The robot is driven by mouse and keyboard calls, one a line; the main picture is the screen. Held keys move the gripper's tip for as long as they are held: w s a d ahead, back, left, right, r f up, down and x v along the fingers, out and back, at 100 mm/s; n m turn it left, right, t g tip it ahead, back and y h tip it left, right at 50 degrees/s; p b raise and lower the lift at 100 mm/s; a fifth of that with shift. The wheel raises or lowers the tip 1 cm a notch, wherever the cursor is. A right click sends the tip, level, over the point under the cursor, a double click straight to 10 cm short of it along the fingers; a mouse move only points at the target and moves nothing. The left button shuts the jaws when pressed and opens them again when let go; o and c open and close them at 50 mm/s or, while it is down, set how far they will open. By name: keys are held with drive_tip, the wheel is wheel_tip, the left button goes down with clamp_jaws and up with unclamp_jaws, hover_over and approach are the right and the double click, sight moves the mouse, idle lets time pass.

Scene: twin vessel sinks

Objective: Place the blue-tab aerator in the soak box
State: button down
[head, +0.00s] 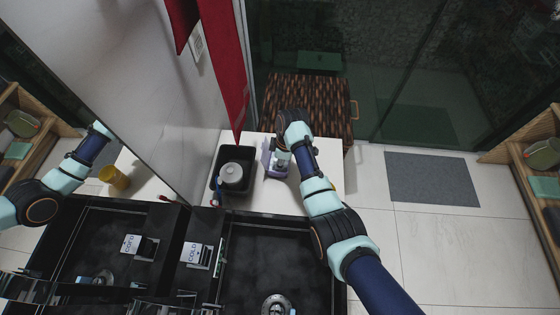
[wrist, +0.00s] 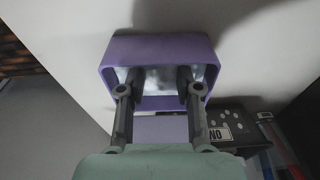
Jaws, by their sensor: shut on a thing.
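A purple open-fronted box (wrist: 205,58) fills the middle of the wrist view, with a pale cloudy inside. My gripper (wrist: 158,90) has its fingers apart at the box's opening, with a flat purple panel (wrist: 160,128) between them. In the head view the purple box (head: 268,157) is partly covered by my gripper (head: 283,162), over the white counter. I cannot make out a blue-tab aerator in either view. I cannot tell for sure whether the purple box is the soak box.
A black bin (head: 246,156) holding a grey round pot (head: 232,175) stands left of the gripper. A blue item (head: 217,184) is at its left edge. Black sinks (head: 275,260) lie in front. The white counter (head: 322,180) is clear at right.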

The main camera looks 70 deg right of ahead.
sight(285, 165)
drive_tip(key=c, duration=1.1)
unclamp_jaws()
drive_tip(key=shift+f, duration=0.15)
drive_tip(key=r+p, duration=0.1)
drive_tip(key=r, duration=0.3)
drive_tip(key=s+r+p, duration=0.1)
drive_tip(key=r, duration=0.3)
drive_tip(key=r+p, duration=0.2)
drive_tip(key=r, duration=0.2)
drive_tip(key=shift+s+d+r, duration=0.15)
drive_tip(key=shift+s+d, duration=0.1)
drive_tip(key=shift+s, duration=0.15)
